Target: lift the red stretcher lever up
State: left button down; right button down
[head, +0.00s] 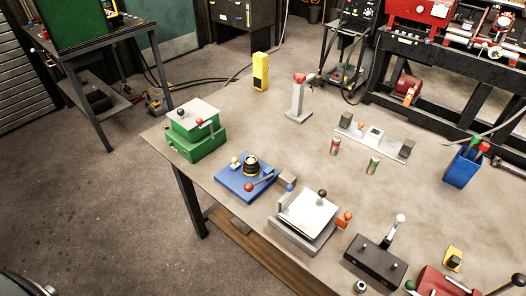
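A lever with a red ball knob (248,187) lies low and tilted across the front of a blue base plate (232,184). A black and yellow round part (251,166) stands on that plate beside the lever. Other red-ended parts are a small red knob (199,122) on the green box (196,142) and a red top (299,78) on a grey post (298,103). No label shows which one is the stretcher lever. Neither of my grippers is in view.
The fixtures stand on a large beige table (235,115). Right of the blue plate are a grey tilted-plate fixture (307,219) and a black block with a white-knobbed lever (376,262). A yellow device (260,72) stands at the back edge. The table's middle is mostly clear.

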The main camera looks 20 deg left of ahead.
aim_at(248, 186)
jog(key=u, duration=1.5)
jog(key=k+l, duration=0.15)
jog(key=k, duration=0.15)
jog(key=k+l, duration=0.15)
jog(key=k, duration=0.15)
jog(key=l+u, duration=0.05)
